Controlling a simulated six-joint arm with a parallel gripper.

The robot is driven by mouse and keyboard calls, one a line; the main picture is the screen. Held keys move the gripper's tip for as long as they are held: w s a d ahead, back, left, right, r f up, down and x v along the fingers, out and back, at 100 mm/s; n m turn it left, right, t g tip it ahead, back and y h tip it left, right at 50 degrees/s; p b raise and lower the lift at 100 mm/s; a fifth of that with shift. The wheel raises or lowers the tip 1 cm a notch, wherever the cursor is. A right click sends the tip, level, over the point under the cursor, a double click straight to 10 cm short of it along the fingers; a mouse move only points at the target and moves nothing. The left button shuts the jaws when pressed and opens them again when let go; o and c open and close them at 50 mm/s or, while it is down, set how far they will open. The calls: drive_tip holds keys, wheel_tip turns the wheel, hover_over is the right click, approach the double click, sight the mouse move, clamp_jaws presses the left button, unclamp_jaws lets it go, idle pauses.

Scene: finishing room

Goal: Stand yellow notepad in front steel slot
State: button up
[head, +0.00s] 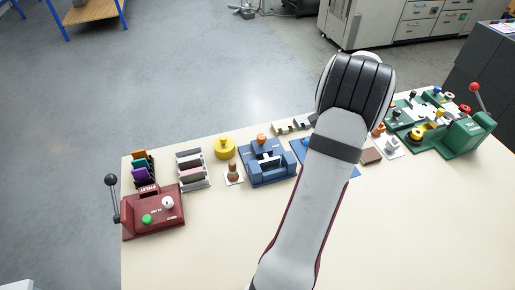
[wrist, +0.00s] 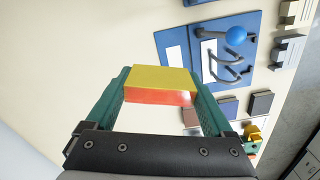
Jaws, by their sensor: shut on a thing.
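The yellow notepad (wrist: 163,78), a small block with a yellow face and an orange-red edge, is between my gripper's (wrist: 160,86) green fingers in the wrist view. The gripper is shut on it, and the pad appears raised above the cream table. In the head view my own arm hides the gripper and pad. Two grey, steel-looking notched blocks stand at the table's back edge, one (head: 280,128) left of the other (head: 301,122); they also show at the wrist view's right (wrist: 287,51). I cannot tell which slot is the front one.
A blue board (wrist: 207,50) with a blue knob (wrist: 236,35) lies near the notched blocks. A grey rack (head: 193,170) of pads, a blue fixture (head: 267,162), a red lever box (head: 153,212) and a green machine (head: 463,137) line the table. The near table (head: 410,230) is clear.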

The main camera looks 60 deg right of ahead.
drive_tip(key=w+n, duration=1)
drive_tip(key=w, duration=0.5)
drive_tip(key=shift+w+d, duration=0.25)
drive_tip(key=shift+w, duration=0.1)
drive_tip(key=w+a+n, duration=0.3)
drive_tip(key=w+n, duration=0.2)
drive_tip(key=w, duration=0.3)
drive_tip(key=w+a+n, duration=0.3)
drive_tip(key=w+n, duration=0.3)
drive_tip(key=w, duration=0.2)
drive_tip(key=shift+w+r, duration=0.15)
drive_tip(key=shift+w, duration=0.1)
hover_over(188, 151)
drive_tip(key=s, duration=0.2)
drive_tip(key=shift+n, duration=0.3)
drive_tip(key=f, duration=0.6)
drive_tip(key=shift+w+a+f, duration=0.2)
drive_tip(key=shift+a+f, duration=0.15)
drive_tip(key=shift+a, duration=0.05)
drive_tip(key=f, duration=0.4)
drive_tip(key=shift+w+a+f, duration=0.1)
drive_tip(key=shift+w+f, duration=0.05)
drive_tip(key=shift+w, duration=0.15)
